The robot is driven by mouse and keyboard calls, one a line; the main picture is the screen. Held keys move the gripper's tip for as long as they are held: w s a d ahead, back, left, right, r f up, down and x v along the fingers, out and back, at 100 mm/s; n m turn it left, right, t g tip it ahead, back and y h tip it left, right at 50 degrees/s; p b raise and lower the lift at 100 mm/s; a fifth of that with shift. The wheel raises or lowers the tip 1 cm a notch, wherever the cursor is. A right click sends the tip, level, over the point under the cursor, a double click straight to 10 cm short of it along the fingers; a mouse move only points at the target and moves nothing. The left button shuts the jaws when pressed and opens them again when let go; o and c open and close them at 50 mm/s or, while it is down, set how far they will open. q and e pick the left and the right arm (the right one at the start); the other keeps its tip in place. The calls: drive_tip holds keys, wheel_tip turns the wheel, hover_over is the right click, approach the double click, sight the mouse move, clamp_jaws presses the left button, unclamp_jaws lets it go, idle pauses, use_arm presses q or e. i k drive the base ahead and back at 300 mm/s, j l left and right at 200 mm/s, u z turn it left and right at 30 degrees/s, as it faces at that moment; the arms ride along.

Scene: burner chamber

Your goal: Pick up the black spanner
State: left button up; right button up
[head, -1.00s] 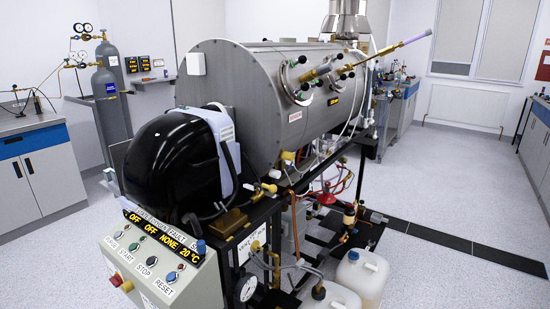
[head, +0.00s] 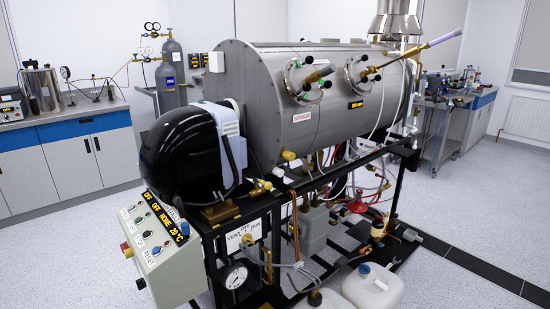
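I cannot make out a black spanner anywhere in the head view. Small items on the benches and among the pipework are too small to tell apart. Neither of my grippers is in the picture.
A steel burner chamber (head: 325,118) with a black rounded burner (head: 178,155) stands on a black frame. A control box (head: 160,250) is at its front left. White jugs (head: 373,290) stand low in front. Benches stand at left (head: 62,165) and back right (head: 452,125).

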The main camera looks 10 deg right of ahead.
sight(390, 266)
drive_tip(key=i+l+u, duration=0.2)
drive_tip(key=l+u, duration=0.15)
drive_tip(key=l, duration=0.8)
drive_tip(key=l+u, duration=0.3)
drive_tip(key=l, duration=0.85)
drive_tip(key=i, duration=0.05)
